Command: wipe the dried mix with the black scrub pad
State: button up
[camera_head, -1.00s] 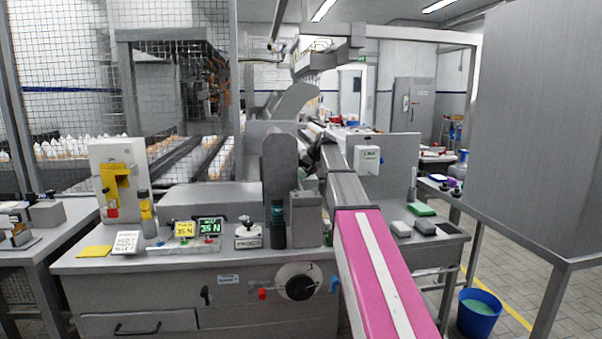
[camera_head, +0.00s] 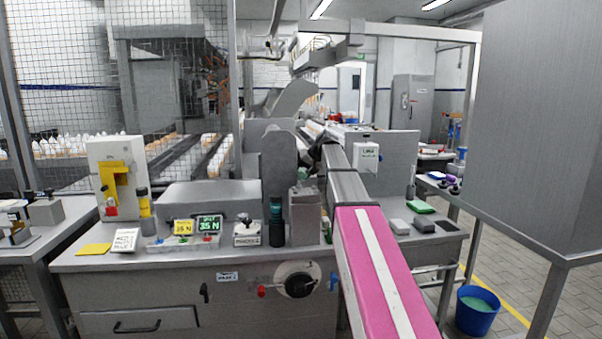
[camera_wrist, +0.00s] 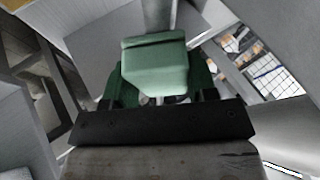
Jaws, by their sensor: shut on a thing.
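My gripper (camera_wrist: 160,99) is at the bottom and middle of the wrist view, with dark green fingers behind a black bar. A pale green block (camera_wrist: 155,68) sits between the fingers, which are shut on it; I cannot tell what it is. In the head view my arm reaches away over the grey machine, and its far end is mostly hidden. On the right table are a dark pad (camera_head: 422,226), a green pad (camera_head: 420,207) and a light grey pad (camera_head: 398,226). I cannot tell whether the dark one is the scrub pad. I cannot make out any dried mix.
The grey machine bench (camera_head: 130,262) carries a yellow-and-white device (camera_head: 113,178), green and yellow displays and knobs. A blue bucket (camera_head: 478,310) of greenish liquid stands on the floor at right. A large grey cabinet (camera_head: 535,130) fills the right side. Wire mesh is at left.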

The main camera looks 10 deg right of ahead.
jog(key=shift+d+r, duration=0.45)
jog(key=shift+r, duration=0.4)
jog(key=shift+d+r, duration=0.5)
jog(key=shift+r, duration=0.3)
jog(key=shift+d+r, duration=0.45)
jog(key=shift+r, duration=0.4)
jog(key=shift+d+r, duration=0.1)
jog(key=shift+r, duration=0.05)
jog(key=shift+d+r, duration=0.35)
jog(key=shift+r, duration=0.25)
jog(key=shift+d+r, duration=0.3)
jog(key=shift+r, duration=0.25)
